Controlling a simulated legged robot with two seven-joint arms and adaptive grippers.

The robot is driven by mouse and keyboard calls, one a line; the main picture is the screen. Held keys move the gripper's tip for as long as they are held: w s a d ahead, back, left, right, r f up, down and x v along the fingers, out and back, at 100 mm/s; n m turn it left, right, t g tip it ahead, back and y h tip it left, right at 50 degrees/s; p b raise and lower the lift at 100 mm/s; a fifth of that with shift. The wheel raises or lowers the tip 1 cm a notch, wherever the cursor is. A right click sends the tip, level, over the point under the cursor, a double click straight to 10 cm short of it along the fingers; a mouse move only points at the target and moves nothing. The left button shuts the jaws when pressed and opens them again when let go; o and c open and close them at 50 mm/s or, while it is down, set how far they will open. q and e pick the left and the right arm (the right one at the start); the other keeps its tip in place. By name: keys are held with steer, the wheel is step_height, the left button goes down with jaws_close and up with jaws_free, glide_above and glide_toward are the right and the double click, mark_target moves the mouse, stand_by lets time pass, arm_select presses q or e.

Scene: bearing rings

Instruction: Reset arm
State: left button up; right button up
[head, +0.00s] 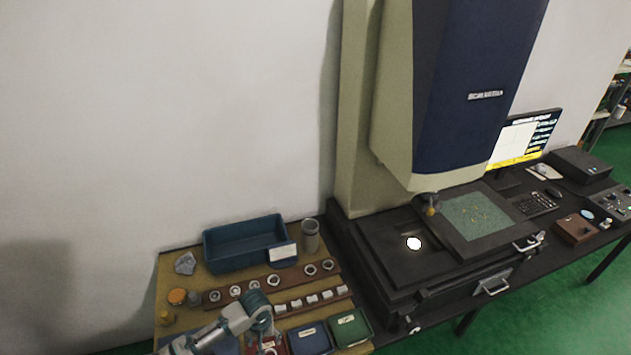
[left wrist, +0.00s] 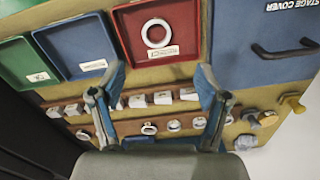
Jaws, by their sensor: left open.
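Bearing rings (head: 310,269) sit along a brown strip, and some show beyond the fingers in the left wrist view (left wrist: 149,129). One larger ring (left wrist: 156,33) lies flat in the red tray (left wrist: 187,14), apart from the fingers. My right gripper is in neither view.
Blue (head: 310,338) and green (head: 350,328) trays stand at the board's front. A blue bin (head: 245,243) and a grey cup (head: 310,236) stand behind. A blue stage cover (left wrist: 262,70) lies beside the red tray. The large measuring machine (head: 380,275) stands to the right.

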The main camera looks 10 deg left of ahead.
arm_select(q)
steer(key=s+d+f+m+t+h, duration=0.2)
steer(key=s+d+m, duration=0.3)
steer(key=s+d, duration=0.45)
steer(key=s+a+r+t+y, duration=0.15)
steer(key=s+a, duration=0.25)
steer(key=s, duration=0.6)
step_height(320, 180, down, 25)
steer(key=s+m+g, duration=0.1)
steer(key=s, duration=0.1)
steer(key=s+a+f, duration=0.2)
steer(key=s+f, duration=0.6)
steer(key=s+a+f+g, duration=0.1)
steer(key=s+a+f, duration=0.1)
steer(key=s+f, duration=0.6)
steer(key=shift+s+f, duration=0.25)
steer(key=shift+s, duration=0.4)
